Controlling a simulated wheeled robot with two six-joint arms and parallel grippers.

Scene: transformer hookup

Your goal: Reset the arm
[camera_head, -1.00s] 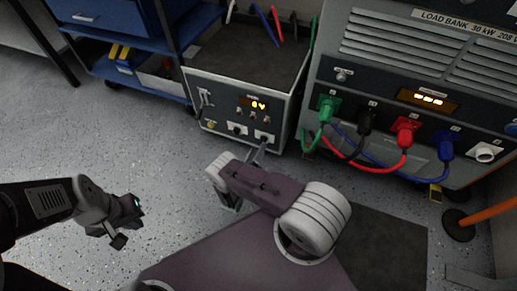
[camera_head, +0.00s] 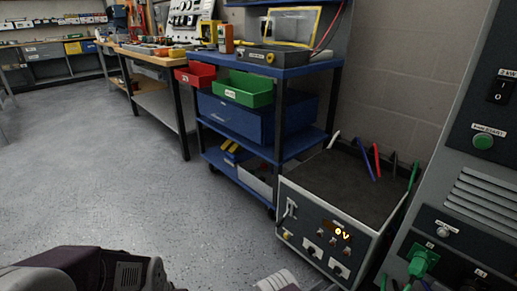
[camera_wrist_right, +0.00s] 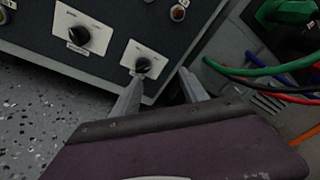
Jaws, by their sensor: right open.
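My right gripper (camera_wrist_right: 160,92) is open and empty in the right wrist view. Its two grey fingers point at the lower front of the dark box with the lit display (camera_head: 325,240). The left finger overlaps the lower knob (camera_wrist_right: 143,65) in that view; I cannot tell whether they touch. A second black knob (camera_wrist_right: 78,35) sits up and left of it. In the head view only a grey ribbed part of my right arm shows at the bottom edge. My left arm shows at the bottom left, its gripper out of the picture.
The grey load bank (camera_head: 465,205) stands at the right, with a green plug (camera_head: 422,262) in it. Green, blue and red cables (camera_wrist_right: 262,70) hang beside my right gripper. A blue cart (camera_head: 282,62) with bins stands behind the box. The floor (camera_head: 130,170) at left is clear.

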